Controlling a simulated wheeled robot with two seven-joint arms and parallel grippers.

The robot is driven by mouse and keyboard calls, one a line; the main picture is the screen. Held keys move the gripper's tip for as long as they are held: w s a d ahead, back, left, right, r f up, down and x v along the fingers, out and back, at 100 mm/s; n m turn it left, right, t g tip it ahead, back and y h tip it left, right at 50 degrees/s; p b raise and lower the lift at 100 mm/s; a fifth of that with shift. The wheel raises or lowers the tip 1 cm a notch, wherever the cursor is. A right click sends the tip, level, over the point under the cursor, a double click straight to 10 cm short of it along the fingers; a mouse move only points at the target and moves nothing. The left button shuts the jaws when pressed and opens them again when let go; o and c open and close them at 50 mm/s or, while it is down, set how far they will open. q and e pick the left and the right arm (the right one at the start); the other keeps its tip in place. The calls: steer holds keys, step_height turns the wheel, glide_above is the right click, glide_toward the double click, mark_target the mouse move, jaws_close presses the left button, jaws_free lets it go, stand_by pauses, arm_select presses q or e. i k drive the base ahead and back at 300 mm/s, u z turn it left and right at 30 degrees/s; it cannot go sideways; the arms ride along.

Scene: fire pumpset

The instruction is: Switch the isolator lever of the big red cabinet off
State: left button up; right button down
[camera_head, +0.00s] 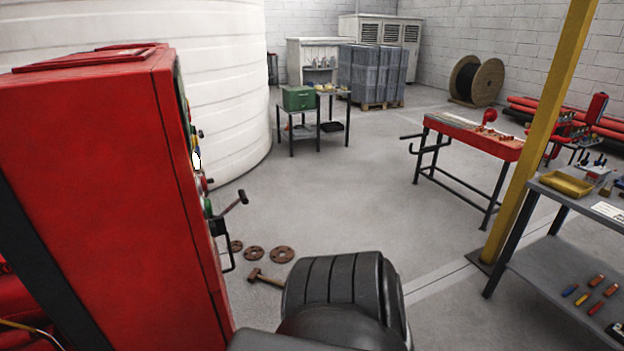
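The big red cabinet (95,175) stands at the left, close to me, seen mostly from its side. Its control face is turned to the right and seen almost edge-on. Several small knobs and buttons stick out along that edge. A black lever (232,204) with a knobbed end juts out to the right from the lower part of this face. A thin black bracket-shaped handle (227,245) hangs just below it. I cannot tell for sure which of these is the isolator lever, or its position. Neither gripper is in view; a dark arm link of mine fills the bottom middle.
Rusty flanges (282,255) and a hammer (264,279) lie on the floor by the cabinet. A yellow post (540,130) and a grey workbench (560,262) stand at the right. A red table (470,134) stands behind. The middle floor is clear.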

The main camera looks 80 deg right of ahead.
mark_target(243, 198)
steer(key=z, duration=3.85)
steer(key=i, duration=2.05)
steer(key=u, duration=2.75)
